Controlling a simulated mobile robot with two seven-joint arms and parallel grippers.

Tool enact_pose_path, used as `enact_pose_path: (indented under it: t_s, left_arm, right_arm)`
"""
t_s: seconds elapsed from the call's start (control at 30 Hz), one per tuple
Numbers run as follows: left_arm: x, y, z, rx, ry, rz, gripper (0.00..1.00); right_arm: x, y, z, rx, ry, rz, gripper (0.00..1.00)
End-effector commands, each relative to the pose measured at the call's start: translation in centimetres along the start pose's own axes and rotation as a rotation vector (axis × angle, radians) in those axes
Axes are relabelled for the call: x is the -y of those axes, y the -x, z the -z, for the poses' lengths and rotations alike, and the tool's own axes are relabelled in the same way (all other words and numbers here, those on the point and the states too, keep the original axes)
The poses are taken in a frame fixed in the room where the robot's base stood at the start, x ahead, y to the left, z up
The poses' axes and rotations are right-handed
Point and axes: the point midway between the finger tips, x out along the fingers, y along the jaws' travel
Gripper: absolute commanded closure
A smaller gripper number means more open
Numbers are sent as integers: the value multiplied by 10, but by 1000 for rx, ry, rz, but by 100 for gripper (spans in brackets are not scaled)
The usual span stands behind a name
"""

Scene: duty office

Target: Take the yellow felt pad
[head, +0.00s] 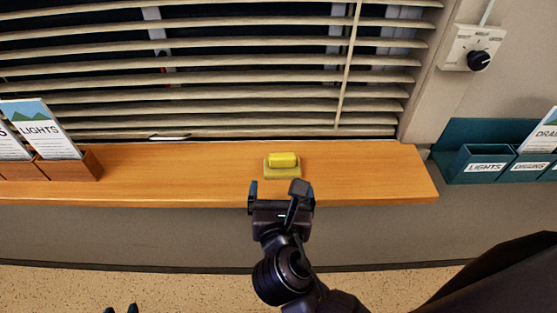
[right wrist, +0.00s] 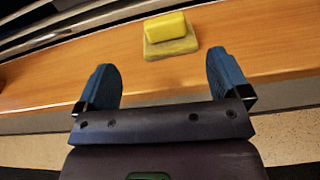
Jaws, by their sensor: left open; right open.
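The yellow felt pad (head: 283,160) looks like a bright yellow block on a duller yellow-tan flat base (head: 282,173), on the wooden sill. In the right wrist view the yellow block (right wrist: 166,27) and its base (right wrist: 171,47) lie just beyond the fingertips, roughly centred between them. My right gripper (head: 277,188) is open and empty at the sill's front edge, short of the pad and not touching it.
The wooden sill (head: 200,180) is clear around the pad. Slatted blinds (head: 230,75) hang behind it. Wooden leaflet holders (head: 70,166) stand at the left end. A teal rack (head: 480,165) and a wall dial (head: 478,60) are to the right.

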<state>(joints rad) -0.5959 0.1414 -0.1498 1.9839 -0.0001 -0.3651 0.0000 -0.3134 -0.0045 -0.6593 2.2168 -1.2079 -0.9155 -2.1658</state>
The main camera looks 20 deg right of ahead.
Motion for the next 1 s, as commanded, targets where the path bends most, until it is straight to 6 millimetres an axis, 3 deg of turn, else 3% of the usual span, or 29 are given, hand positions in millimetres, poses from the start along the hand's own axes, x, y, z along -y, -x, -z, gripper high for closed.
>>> enact_pose_path:
  t_s: [0.17, 0.43, 0.73, 1.0]
  left_arm:
    - [0, 4, -6, 13, 2, 1, 57]
    - [0, 5, -6, 14, 2, 2, 57]
    - [0, 4, -2, 9, 1, 1, 57]
    - [1, 5, -1, 10, 1, 1, 57]
  right_arm:
    - [0, -6, 0, 0, 60, 0, 6]
    - [0, -43, 0, 0, 61, 0, 6]
    - [1, -63, 0, -1, 58, -1, 6]
    - [6, -98, 0, -1, 58, -1, 6]
